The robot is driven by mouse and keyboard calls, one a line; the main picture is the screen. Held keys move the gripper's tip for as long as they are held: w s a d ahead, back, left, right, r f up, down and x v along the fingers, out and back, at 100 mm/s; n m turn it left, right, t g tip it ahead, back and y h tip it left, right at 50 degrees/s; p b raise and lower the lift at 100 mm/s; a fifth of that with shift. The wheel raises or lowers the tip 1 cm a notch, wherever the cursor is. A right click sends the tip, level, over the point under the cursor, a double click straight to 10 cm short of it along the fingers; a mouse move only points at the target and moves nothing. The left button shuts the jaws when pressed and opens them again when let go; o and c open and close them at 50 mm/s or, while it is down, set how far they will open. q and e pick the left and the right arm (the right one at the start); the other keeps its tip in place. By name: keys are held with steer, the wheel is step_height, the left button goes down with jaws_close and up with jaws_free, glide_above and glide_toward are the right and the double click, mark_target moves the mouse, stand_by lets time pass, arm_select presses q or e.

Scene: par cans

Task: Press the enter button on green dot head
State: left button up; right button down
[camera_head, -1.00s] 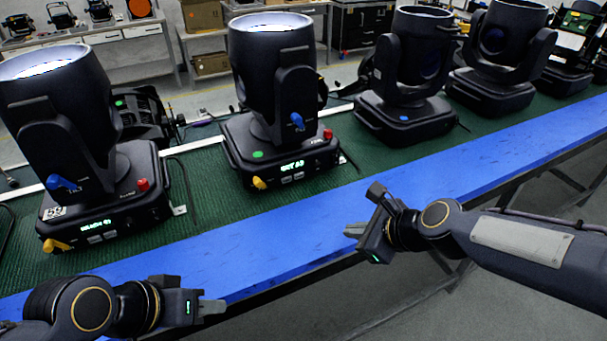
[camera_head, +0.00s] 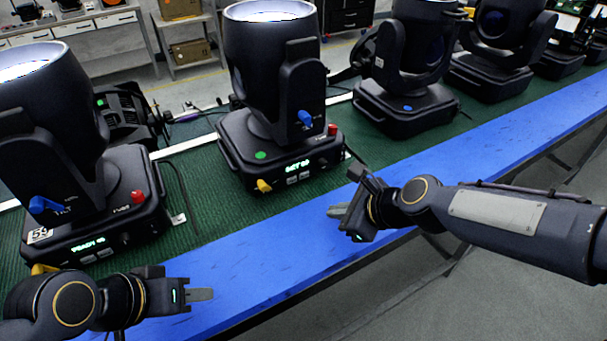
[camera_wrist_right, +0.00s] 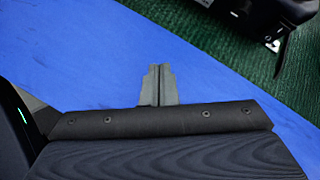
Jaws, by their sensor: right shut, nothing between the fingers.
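The green dot head (camera_head: 275,80) is the dark moving light in the middle, upright on its base. A green dot (camera_head: 261,155) marks the base, beside a lit green display (camera_head: 298,167). Small grey buttons (camera_head: 298,178) sit under the display; which one is enter is too small to read. My right gripper (camera_head: 338,210) is shut and empty, over the blue table edge, to the right of and nearer than the buttons, apart from them. In the right wrist view its closed fingers (camera_wrist_right: 158,85) point over blue surface. My left gripper (camera_head: 203,294) is at lower left; its fingers show edge-on.
Another head (camera_head: 50,120) labelled 59 stands at left, with a lit display. A blue-dot head (camera_head: 408,107) and more heads stand to the right. A yellow lever (camera_head: 264,186) and a red knob (camera_head: 332,130) flank the middle head's panel. The blue strip (camera_head: 420,170) in front is clear.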

mark_target(304, 175)
arm_select(q)
steer(key=shift+r+p, duration=0.6)
arm_select(e)
steer(key=w+a, duration=0.1)
steer(key=w, duration=0.1)
steer(key=w+a, duration=0.1)
steer(key=w, duration=0.1)
steer(key=w+a, duration=0.2)
arm_select(q)
steer(key=shift+r, duration=0.2)
arm_select(e)
steer(key=shift+w+a, duration=0.45)
steer(key=shift+w, duration=0.25)
arm_select(q)
steer(key=shift+r+p, duration=0.1)
steer(key=shift+p, duration=0.2)
stand_by(0.6)
steer(key=shift+r, duration=0.15)
arm_select(e)
steer(key=shift+w+a, duration=0.2)
steer(key=shift+w, duration=0.15)
